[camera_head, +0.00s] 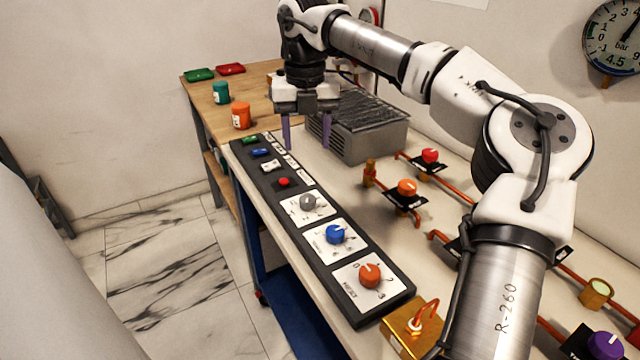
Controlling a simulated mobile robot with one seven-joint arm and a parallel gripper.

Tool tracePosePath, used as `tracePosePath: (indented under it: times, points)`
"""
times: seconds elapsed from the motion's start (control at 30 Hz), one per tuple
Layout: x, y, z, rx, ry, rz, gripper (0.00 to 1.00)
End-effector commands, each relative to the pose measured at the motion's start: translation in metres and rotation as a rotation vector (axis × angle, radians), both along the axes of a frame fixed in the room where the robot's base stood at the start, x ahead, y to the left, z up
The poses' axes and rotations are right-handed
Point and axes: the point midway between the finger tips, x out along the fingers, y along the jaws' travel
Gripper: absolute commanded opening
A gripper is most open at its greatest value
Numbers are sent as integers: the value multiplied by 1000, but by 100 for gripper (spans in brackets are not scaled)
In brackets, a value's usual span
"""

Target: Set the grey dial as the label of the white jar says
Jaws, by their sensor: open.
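The grey dial (308,202) sits on a white plate on the long dark panel (402,303), nearest the switches in the row of three dials. The marks around it are too small to read. My gripper (308,146) points down with its two purple fingers apart and nothing between them. In the picture it is above the grey dial, near the far part of the panel, and apart from the dial. I cannot make out a white jar or its label in this view.
A blue dial (335,234) and an orange dial (370,275) follow on the panel. A red button (284,182) and several switches lie beyond. A teal jar (221,92) and an orange jar (241,115) stand on the wooden table. A grey vented box (370,128) is behind my gripper.

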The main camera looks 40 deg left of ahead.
Motion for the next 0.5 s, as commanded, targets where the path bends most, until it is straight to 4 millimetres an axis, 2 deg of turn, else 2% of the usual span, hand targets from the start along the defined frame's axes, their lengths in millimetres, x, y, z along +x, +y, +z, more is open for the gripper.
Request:
tracePosePath:
  times: [0.17,0.5]
  points:
    - [1,-1,-16,-4,-1,-2,54]
    - [-1,-1,-86,-2,4,2,54]
